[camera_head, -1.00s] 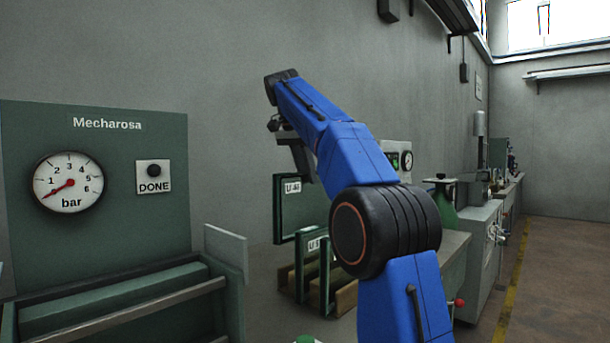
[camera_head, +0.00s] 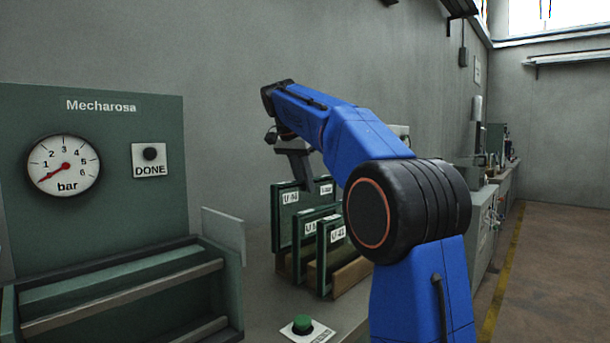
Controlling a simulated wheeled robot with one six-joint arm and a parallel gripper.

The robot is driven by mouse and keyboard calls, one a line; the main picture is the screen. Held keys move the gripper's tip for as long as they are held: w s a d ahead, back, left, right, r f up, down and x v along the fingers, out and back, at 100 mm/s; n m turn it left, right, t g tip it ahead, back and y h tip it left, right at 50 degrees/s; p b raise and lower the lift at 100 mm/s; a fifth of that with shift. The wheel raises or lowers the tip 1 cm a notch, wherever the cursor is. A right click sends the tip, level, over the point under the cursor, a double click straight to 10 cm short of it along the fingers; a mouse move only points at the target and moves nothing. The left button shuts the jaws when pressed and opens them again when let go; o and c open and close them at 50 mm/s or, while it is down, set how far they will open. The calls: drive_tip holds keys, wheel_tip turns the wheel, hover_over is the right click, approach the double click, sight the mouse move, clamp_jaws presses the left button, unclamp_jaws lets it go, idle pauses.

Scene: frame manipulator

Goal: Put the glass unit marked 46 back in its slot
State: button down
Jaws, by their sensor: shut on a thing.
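My gripper (camera_head: 303,180) is shut on the top edge of a green-framed glass unit (camera_head: 283,222), in the middle of the view. Its white label looks like U 46, but it is small and blurred. The unit is upright, at the back of a wooden rack (camera_head: 350,276). Other framed units (camera_head: 325,262) stand in the rack in front of it, one with a label like U 43. The held unit's lower edge is low, near the rack. I cannot tell whether it is in a slot. My arm hides the rack's right part.
A green Mecharosa press (camera_head: 90,215) with a gauge (camera_head: 63,165) and a DONE button (camera_head: 150,155) stands at left. A green button (camera_head: 302,325) is on the bench in front of the rack. A grey wall lies behind; machines line the right.

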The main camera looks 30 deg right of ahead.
sight(305, 203)
drive_tip(key=shift+f, duration=3.3)
drive_tip(key=c, duration=1.6)
unclamp_jaws()
drive_tip(key=shift+o, duration=0.2)
drive_tip(key=v, duration=1.7)
drive_tip(key=shift+s+a+r, duration=0.15)
drive_tip(key=shift+a, duration=0.05)
drive_tip(key=shift+s, duration=0.1)
